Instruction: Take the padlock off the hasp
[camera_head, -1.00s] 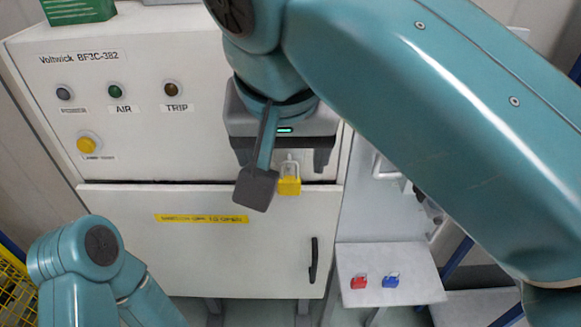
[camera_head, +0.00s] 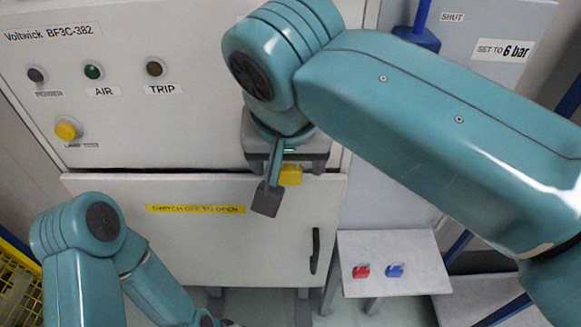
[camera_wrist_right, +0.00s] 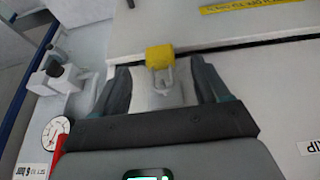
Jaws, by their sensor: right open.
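The yellow padlock (camera_head: 290,175) hangs at the seam above the lower door of the grey cabinet. It also shows in the right wrist view (camera_wrist_right: 159,58), with its metal shackle toward my gripper's palm. My right gripper (camera_head: 287,166) is open, its two fingers one on each side of the padlock's shackle in the right wrist view (camera_wrist_right: 163,80). I see a gap on both sides. The gripper hides the shackle and hasp in the head view.
A small grey shelf (camera_head: 400,270) at lower right holds a red padlock (camera_head: 361,271) and a blue one (camera_head: 395,270). The cabinet's lower door has a black handle (camera_head: 315,250). A yellow knob (camera_head: 67,129) and several lamps are on the panel at left.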

